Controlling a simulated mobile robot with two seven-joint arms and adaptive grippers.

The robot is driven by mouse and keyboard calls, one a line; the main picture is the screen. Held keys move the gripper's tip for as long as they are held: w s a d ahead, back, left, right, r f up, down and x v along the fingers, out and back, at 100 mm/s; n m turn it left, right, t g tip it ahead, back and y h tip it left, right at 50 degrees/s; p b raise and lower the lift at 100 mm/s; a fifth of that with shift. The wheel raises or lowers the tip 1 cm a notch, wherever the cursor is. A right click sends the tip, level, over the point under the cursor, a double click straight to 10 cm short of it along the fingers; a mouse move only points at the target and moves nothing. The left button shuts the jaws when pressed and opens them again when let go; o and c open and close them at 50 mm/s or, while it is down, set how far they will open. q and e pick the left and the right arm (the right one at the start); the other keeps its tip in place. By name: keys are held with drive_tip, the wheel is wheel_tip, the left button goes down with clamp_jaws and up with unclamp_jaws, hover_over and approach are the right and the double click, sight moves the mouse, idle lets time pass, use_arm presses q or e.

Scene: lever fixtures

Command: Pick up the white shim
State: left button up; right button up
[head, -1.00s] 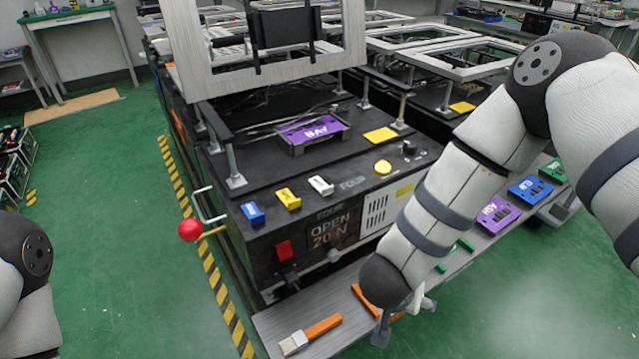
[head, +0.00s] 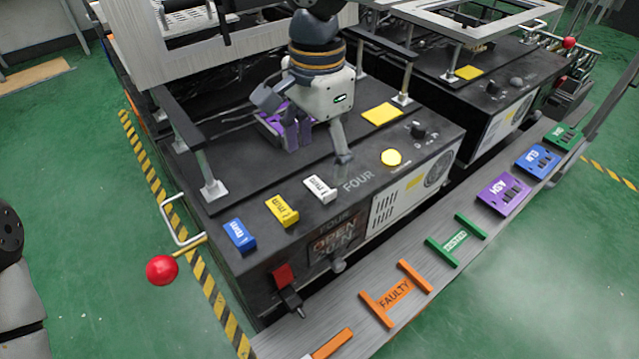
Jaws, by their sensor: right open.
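The white shim (head: 319,188) is a small white block with dark lettering. It lies on the black top of the machine, right of the yellow and blue blocks. My right gripper (head: 308,142) is open and empty above the machine top, behind the white shim and apart from it. One finger points down just behind and to the right of the shim. The gripper partly hides a purple module (head: 283,132). My left gripper is out of view; only part of my left arm shows at the left edge.
A yellow block (head: 281,210) and a blue block (head: 239,234) sit close left of the shim. Metal frame posts stand behind. A red ball-ended lever (head: 162,270) sticks out at left. A grey shelf (head: 365,335) runs along the front.

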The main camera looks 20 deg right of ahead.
sight(316, 191)
drive_tip(key=f, duration=0.6)
drive_tip(key=shift+w+a, duration=0.1)
drive_tip(key=shift+a, duration=0.1)
drive_tip(key=shift+r, duration=0.1)
drive_tip(key=c, duration=1.3)
drive_tip(key=c, duration=0.3)
clamp_jaws()
